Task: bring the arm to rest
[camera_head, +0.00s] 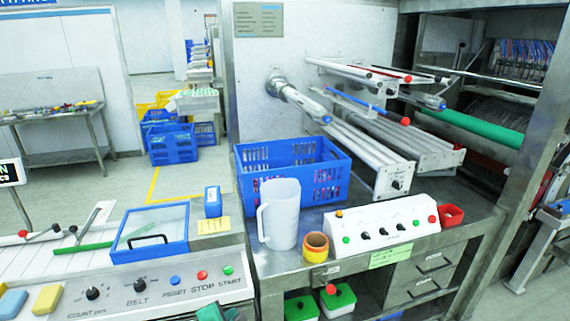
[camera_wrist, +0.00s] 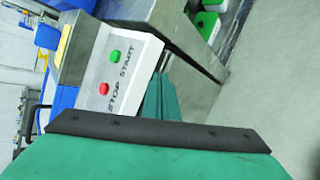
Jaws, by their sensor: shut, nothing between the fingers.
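My gripper (camera_wrist: 163,97) shows in the wrist view as narrow teal fingers beyond my green hand with its black edge strip. It is shut, with nothing between the fingers. It is in the air near the end of the control panel (camera_wrist: 112,82), which carries a green START and a red STOP button. In the head view only a small dark teal piece of my arm shows at the bottom edge, below the panel (camera_head: 150,291) with the BELT knob. Most of my arm is out of view.
A blue crate (camera_head: 328,190), a white jug (camera_head: 280,214), an orange cup (camera_head: 316,247) and a white control box (camera_head: 375,226) stand on the metal bench. A small red bin (camera_head: 450,214) is at its right. Green-lidded containers (camera_head: 338,300) are below. Floor at the right is clear.

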